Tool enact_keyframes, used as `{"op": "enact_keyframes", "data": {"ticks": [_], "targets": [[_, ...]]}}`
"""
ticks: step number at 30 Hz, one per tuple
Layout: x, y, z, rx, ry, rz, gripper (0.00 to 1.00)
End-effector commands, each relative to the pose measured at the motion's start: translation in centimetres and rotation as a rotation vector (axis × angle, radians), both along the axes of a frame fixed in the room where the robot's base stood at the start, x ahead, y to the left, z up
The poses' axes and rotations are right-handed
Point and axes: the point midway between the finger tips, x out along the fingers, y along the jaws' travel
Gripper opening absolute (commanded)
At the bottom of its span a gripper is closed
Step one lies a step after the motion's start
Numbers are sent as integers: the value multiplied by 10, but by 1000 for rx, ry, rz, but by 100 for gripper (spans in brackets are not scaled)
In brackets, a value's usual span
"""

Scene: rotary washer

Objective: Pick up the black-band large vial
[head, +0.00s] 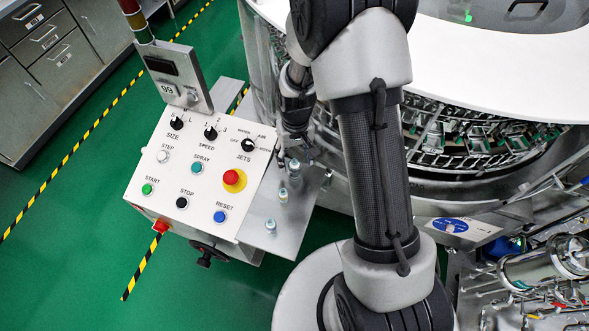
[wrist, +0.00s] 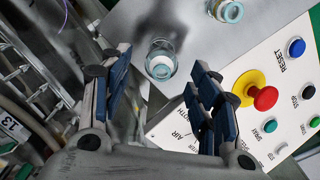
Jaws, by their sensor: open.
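My gripper (wrist: 158,72) is open and empty in the wrist view, its two blue-padded fingers apart. A clear glass vial (wrist: 160,58) stands on the metal shelf beyond the fingertips, in line with the gap between them. A second vial (wrist: 228,10) with a pale teal top is at the upper edge. In the head view three small vials stand in a row on the shelf: one at the back (head: 294,168), one in the middle (head: 283,195) and one at the front (head: 270,225). My gripper (head: 291,150) is just behind the back vial. I cannot make out a black band on any vial.
The white control panel (head: 200,172), with its red stop button (head: 234,178) and knobs, stands left of the metal shelf (head: 298,215). The round washer (head: 480,145) with its racks is at the right. Bare shelf lies between the vials.

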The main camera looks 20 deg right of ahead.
Motion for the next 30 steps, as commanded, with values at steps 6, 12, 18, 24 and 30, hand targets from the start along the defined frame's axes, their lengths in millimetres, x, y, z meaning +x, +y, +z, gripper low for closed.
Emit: {"op": "enact_keyframes", "data": {"ticks": [6, 12, 18, 24, 30], "targets": [[0, 2, -25, 0, 3, 0, 56], [0, 2, -51, 0, 2, 0, 56], [0, 2, -51, 0, 0, 0, 56], [0, 2, -51, 0, 0, 0, 44], [0, 2, -51, 0, 1, 0, 30]]}}
